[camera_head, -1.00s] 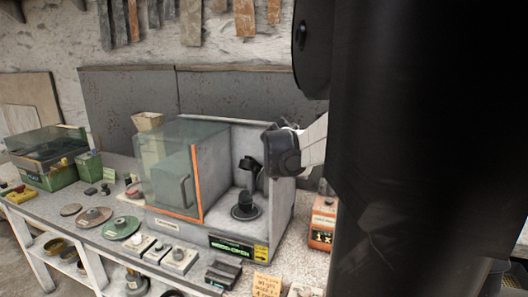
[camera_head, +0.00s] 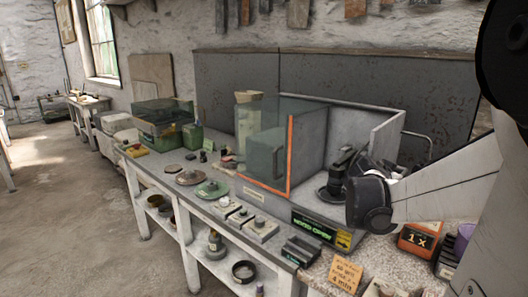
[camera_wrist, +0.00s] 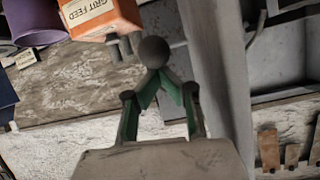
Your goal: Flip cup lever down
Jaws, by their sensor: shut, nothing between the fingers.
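A grey machine with an open bay (camera_head: 385,140) stands on the bench in the head view. Inside the bay a dark round base (camera_head: 332,193) carries a dark upright part, partly covered by my wrist. I cannot tell a cup or lever apart there. My gripper (camera_wrist: 163,82) shows in the wrist view, its green-padded fingers meeting at the tips, shut and empty. A dark ball (camera_wrist: 153,51) shows at the fingertips; I cannot tell whether it is a lever knob or whether they touch it. In the head view my wrist is at the machine's front right.
A glass door with an orange edge (camera_head: 290,150) is at the bay's left. Flat discs (camera_head: 213,189) and small switch boxes (camera_head: 260,229) lie left and front.

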